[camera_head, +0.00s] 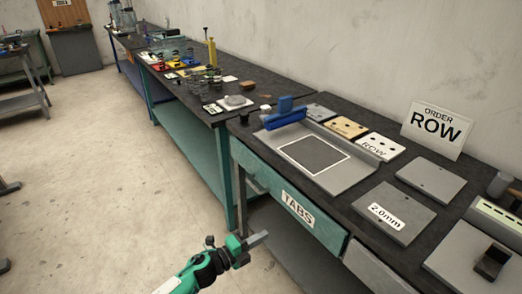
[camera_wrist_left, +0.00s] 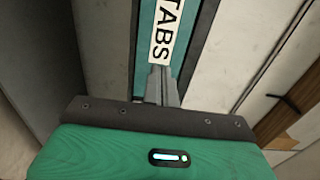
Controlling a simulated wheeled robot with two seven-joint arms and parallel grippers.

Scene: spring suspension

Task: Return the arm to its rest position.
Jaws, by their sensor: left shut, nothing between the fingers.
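My left gripper (camera_head: 258,239) is at the lower middle of the head view, on a green and black arm. It is in front of the bench, low, beside the teal drawer front with the TABS label (camera_head: 297,208). Its fingers are together with nothing between them. In the left wrist view the closed fingers (camera_wrist_left: 160,84) point toward the TABS label (camera_wrist_left: 166,32); I cannot tell the exact gap to the drawer. My right gripper is in neither view.
The dark bench top holds a grey tray with a blue clamp (camera_head: 286,112), several flat plates, a 2.0mm plate (camera_head: 394,212) and an ORDER ROW sign (camera_head: 437,130). A second bench with springs (camera_head: 204,88) continues at the back.

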